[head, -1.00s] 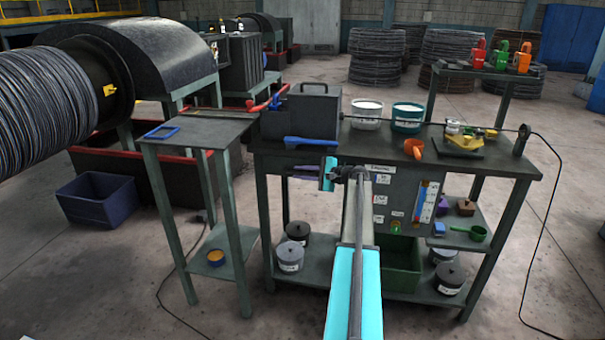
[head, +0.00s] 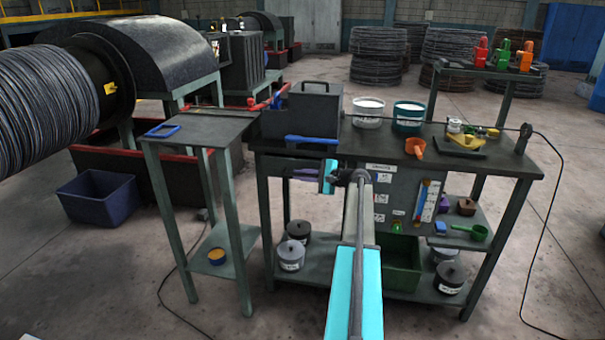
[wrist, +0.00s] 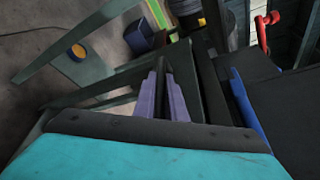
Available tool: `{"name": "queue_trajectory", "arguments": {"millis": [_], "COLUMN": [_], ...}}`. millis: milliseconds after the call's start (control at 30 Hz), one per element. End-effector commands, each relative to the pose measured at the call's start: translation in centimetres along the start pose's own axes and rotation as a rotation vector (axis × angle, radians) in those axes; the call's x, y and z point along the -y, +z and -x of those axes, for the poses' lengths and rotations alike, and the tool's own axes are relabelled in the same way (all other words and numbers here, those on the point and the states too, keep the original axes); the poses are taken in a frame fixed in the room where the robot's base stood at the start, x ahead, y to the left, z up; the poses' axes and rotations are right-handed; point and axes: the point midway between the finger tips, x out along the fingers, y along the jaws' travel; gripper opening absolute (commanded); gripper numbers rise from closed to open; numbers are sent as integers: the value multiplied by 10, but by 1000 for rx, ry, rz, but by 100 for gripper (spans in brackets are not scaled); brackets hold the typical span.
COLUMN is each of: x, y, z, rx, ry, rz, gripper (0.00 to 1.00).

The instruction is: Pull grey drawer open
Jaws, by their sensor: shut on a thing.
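The grey drawer (head: 272,166) sits under the left part of the workbench top, and its dark front shows only in part in the head view. My gripper (head: 296,173) reaches in from the right, just below the bench's front edge, in front of the drawer. In the wrist view its two purple fingers (wrist: 165,78) are close together on a thin dark piece, seemingly the drawer's handle. A dark grey panel (wrist: 186,82) runs right beside the fingers. The handle is mostly hidden by the fingers. I cannot tell how far the drawer stands out.
The workbench top (head: 470,170) carries a grey toolbox (head: 315,110), a blue tool (head: 310,141), tubs (head: 367,113) and an orange scoop (head: 415,146). A narrow side table (head: 205,130) stands at left. Cans (head: 291,255) and a green bin (head: 402,270) fill the lower shelf. Floor in front is clear.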

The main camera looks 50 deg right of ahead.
Motion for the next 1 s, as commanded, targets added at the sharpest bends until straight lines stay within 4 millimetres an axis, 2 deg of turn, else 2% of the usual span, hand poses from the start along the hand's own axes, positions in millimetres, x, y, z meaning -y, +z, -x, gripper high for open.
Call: {"name": "queue_trajectory", "arguments": {"millis": [1000], "x": [-88], "y": [120], "z": [48], "rx": [4], "ry": [0], "rz": [-1], "gripper": [0]}}
